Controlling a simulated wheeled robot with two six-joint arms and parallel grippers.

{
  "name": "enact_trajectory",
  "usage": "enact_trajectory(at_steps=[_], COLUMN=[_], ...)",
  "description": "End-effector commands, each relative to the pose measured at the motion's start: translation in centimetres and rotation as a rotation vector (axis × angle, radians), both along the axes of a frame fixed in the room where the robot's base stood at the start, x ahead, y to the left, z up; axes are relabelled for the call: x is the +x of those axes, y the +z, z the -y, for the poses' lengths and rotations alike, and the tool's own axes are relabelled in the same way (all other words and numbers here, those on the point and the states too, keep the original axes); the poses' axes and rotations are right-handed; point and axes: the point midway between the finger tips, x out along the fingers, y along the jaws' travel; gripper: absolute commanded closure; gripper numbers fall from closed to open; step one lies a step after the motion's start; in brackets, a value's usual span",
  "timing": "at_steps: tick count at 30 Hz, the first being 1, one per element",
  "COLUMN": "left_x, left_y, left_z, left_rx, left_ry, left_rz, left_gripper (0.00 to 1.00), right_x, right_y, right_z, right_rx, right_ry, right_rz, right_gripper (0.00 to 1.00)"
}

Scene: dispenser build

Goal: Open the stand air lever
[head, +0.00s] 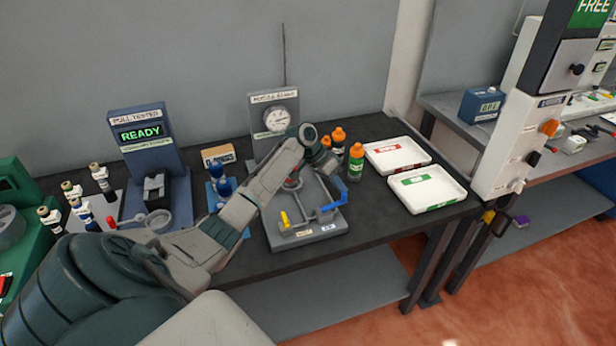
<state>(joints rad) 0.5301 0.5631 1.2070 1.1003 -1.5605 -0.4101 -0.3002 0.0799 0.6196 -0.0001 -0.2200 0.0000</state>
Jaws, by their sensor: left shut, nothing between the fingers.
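The test stand has a grey base (310,234) and an upright panel with a round gauge (276,118). A blue lever (337,200) is at the base's right side, and a yellow lever (285,220) is at its front left. Small labels on the front edge are too small to read surely, so I cannot tell for certain which is the air lever. My left gripper (334,174) is shut and empty above the stand's right side, close to the blue lever's upper end. Contact is unclear. My left forearm hides part of the stand. My right gripper is not in view.
Orange-capped green bottles (355,162) stand just right of the stand. A red-labelled tray (397,154) and a green-labelled tray (427,190) lie further right. A blue pull tester (140,135) and several small bottles (100,180) are at the left.

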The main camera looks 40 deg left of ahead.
Motion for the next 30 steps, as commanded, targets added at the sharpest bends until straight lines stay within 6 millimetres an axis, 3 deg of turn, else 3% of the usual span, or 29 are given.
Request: enact_trajectory(at_steps=[5, 30], left_x=[0.0, -0.4], left_y=[0.0, 0.2], left_z=[0.5, 0.7], left_rx=[-0.001, 0.000], left_ry=[0.000, 0.000], left_rz=[0.000, -0.001], left_gripper=[1.00, 1.00], right_x=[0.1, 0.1], right_y=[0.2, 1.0], right_z=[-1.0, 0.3], right_rx=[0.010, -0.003], right_ry=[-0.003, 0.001], right_rz=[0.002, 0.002], right_gripper=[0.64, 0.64])
